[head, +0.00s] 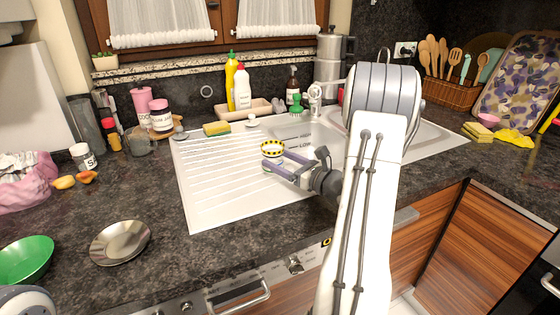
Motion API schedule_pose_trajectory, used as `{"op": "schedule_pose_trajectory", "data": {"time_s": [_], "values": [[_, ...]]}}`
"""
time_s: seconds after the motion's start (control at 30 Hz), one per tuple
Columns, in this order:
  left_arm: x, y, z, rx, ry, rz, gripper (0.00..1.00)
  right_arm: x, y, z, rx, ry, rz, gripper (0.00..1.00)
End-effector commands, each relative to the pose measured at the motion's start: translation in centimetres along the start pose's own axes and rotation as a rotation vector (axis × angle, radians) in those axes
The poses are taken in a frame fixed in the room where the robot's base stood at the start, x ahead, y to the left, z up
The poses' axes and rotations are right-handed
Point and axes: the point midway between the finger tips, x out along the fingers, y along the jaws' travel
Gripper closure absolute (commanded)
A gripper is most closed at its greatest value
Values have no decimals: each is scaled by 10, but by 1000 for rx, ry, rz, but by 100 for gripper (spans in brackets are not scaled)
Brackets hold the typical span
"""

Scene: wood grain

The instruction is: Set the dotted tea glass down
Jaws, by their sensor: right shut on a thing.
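The dotted tea glass (272,148) shows as a small round thing with a yellow rim and dark dots. My right gripper (273,163) is shut on it, over the white ribbed drainboard (207,180) of the sink. The gripper's fingers hide the lower part of the glass, so I cannot tell whether its base touches the drainboard. My left gripper is out of view.
A yellow sponge (216,129) lies at the drainboard's back edge. A metal bowl (120,242) and a green bowl (25,260) stand on the dark counter at left. Bottles (242,87) stand behind. The drainboard's left part is clear.

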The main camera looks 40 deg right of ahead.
Motion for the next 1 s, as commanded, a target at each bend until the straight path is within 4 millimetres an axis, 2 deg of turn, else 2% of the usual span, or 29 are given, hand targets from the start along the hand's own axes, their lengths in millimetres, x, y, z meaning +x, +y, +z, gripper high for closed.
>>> {"op": "schedule_pose_trajectory", "data": {"time_s": [0.03,0.07,0.1,0.4,0.57,0.8,1.0], "values": [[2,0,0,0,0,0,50,0,0,-2,0,0,0,14],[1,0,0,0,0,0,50,0,0,-1,0,0,0,2],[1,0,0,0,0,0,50,0,0,-1,0,0,0,0],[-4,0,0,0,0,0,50,0,0,4,0,0,0,0],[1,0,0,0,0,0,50,-26,-2,1,0,0,-6,0],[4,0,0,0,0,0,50,-79,-2,1,0,1,-7,0],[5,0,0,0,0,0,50,-110,-1,1,1,0,-4,0]]}}
